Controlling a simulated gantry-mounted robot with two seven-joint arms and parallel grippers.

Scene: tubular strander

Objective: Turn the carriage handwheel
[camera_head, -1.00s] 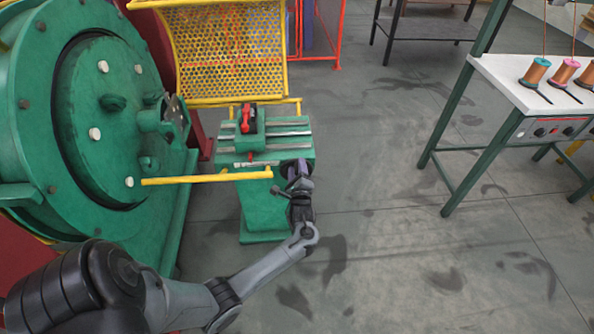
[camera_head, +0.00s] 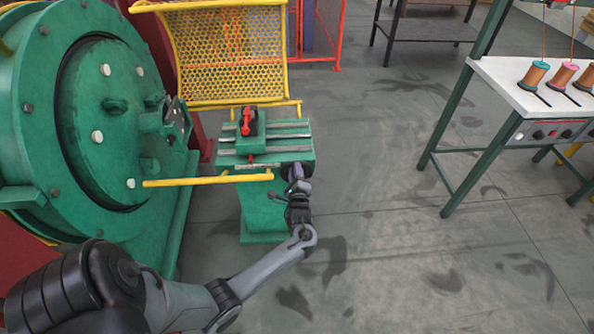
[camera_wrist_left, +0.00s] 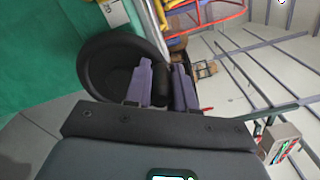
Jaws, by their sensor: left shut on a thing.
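The carriage handwheel (camera_head: 287,170) is a small dark wheel on the right front of the green carriage bench (camera_head: 258,215) in the head view. In the left wrist view it is a black disc (camera_wrist_left: 108,68) at upper left, with a dark grip (camera_wrist_left: 161,84) near its rim. My left gripper (camera_head: 298,182) reaches the wheel from the front right. Its purple fingers (camera_wrist_left: 163,90) stand on both sides of the grip and are shut on it. The gripper hides part of the wheel in the head view. My right gripper is in neither view.
The carriage block with a red lever (camera_head: 247,122) sits on the bench's rails. A yellow bar (camera_head: 205,180) runs left to the green drum (camera_head: 100,125). A yellow mesh guard (camera_head: 230,50) stands behind. A spool table (camera_head: 510,88) stands right; the floor between is clear.

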